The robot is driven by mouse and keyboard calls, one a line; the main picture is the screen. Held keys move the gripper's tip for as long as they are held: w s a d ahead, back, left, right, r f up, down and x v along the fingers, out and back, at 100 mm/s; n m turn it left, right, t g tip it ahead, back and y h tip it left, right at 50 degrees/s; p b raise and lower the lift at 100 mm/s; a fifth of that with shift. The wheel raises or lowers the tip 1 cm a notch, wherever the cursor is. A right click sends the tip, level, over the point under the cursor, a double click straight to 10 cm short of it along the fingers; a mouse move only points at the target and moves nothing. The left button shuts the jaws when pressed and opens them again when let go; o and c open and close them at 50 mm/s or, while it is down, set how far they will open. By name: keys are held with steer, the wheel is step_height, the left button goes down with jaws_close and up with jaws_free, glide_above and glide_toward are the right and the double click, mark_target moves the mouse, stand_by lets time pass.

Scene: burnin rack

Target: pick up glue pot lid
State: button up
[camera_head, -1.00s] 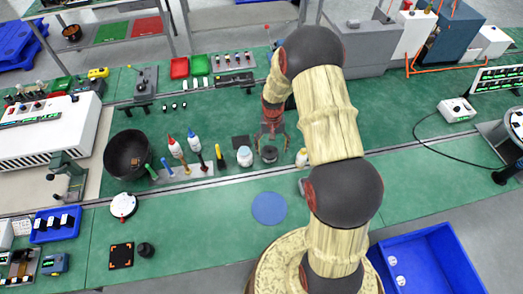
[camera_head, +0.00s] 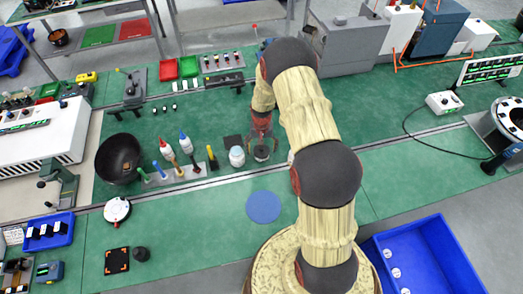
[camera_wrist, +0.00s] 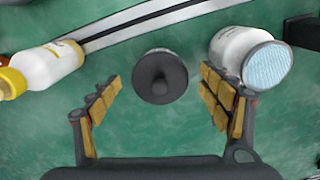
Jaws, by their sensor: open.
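The glue pot lid, a dark round disc with a raised knob (camera_wrist: 160,77), lies on the green bench in the middle of the wrist view. In the head view the lid (camera_head: 262,153) shows below my gripper (camera_head: 262,147). In the wrist view my gripper (camera_wrist: 160,104) is open, with one padded finger on each side of the lid and a gap to both. A white jar with a pale blue ribbed end (camera_wrist: 238,58) is close by the right finger; it is the white jar (camera_head: 237,156) left of my gripper in the head view.
A white bottle with a yellow cap (camera_wrist: 45,66) is near the left finger. A holder with bottles and tools (camera_head: 175,172) and a black bowl (camera_head: 118,158) stand to the left. A blue disc (camera_head: 263,207) lies in front on clear bench.

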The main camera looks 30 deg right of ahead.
steer(key=c, duration=0.3)
steer(key=c, duration=0.7)
steer(key=shift+c, duration=0.2)
